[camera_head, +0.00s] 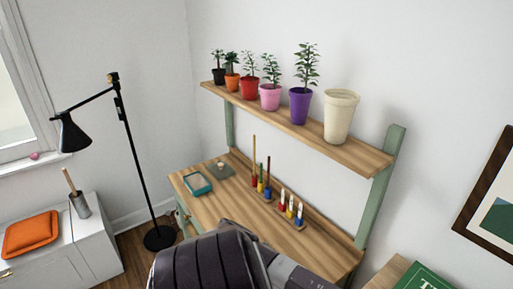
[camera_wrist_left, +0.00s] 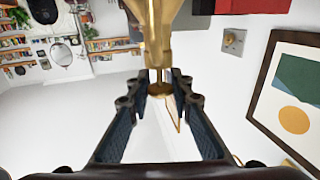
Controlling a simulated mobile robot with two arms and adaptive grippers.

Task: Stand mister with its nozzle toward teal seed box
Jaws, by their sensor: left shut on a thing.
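The teal seed box (camera_head: 197,183) lies on the left part of the wooden bench top, beside a flat grey-green item. In the left wrist view, a brass-coloured mister (camera_wrist_left: 158,32) sits between the two dark fingers of my left gripper (camera_wrist_left: 159,86), which is shut on it. Its wide part runs out of the top of the picture, and a thin brass piece shows between the fingers. I cannot tell where its nozzle points. The mister and the left fingers do not show in the head view. My right gripper is in neither view.
Several potted plants and an empty cream pot (camera_head: 340,115) stand on the raised shelf (camera_head: 300,128). Two racks with coloured pegs (camera_head: 290,208) stand along the bench's back. A black floor lamp (camera_head: 125,130) stands left. The bench surface (camera_head: 225,205) in front of the racks looks clear.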

